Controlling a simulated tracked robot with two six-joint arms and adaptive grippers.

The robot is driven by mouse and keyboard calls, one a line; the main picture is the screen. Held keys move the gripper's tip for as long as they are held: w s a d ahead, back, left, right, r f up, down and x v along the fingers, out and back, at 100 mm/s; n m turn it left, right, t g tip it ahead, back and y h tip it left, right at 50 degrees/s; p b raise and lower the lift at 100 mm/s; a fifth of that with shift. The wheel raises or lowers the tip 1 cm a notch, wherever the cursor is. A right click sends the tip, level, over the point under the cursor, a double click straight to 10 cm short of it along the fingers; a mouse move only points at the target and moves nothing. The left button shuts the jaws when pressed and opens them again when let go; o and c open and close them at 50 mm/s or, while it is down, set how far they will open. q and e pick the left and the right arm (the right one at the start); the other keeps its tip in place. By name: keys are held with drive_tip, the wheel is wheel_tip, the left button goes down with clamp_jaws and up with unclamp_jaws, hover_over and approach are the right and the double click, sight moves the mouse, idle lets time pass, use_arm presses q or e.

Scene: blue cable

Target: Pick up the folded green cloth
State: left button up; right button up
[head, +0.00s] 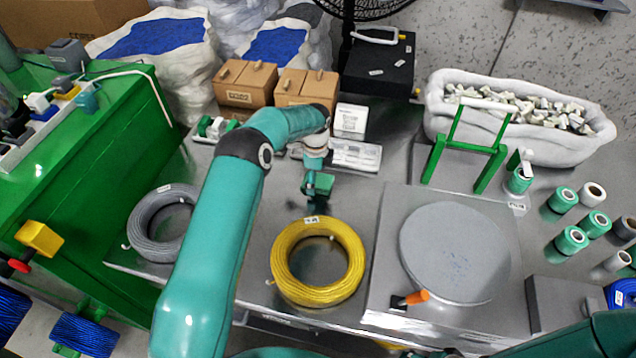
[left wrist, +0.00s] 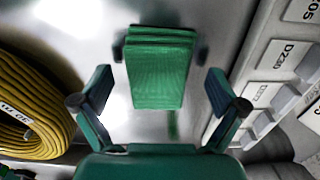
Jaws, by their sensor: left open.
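The folded green cloth (left wrist: 160,66) lies in a neat layered stack on the grey metal table in the left wrist view. My left gripper (left wrist: 160,88) is open, its two fingers spread to the left and right of the cloth's near end. The fingers look apart from the cloth, with nothing held. In the head view my left gripper (head: 312,203) points down at the table behind the yellow coil. There I cannot clearly tell the cloth from the green gripper. My right gripper is not in view.
A yellow cable coil (head: 318,262) lies close in front of the left gripper, and a grey coil (head: 160,222) lies to the left. White labelled trays (head: 355,156) stand just behind. A round grey disc (head: 455,252) and green stand (head: 463,146) are to the right.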

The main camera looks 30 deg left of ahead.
use_arm(q)
drive_tip(key=c, duration=1.1)
drive_tip(key=shift+r, duration=0.2)
drive_tip(key=shift+c, duration=0.2)
wheel_tip(320, 180, up, 20)
drive_tip(key=shift+f, duration=0.15)
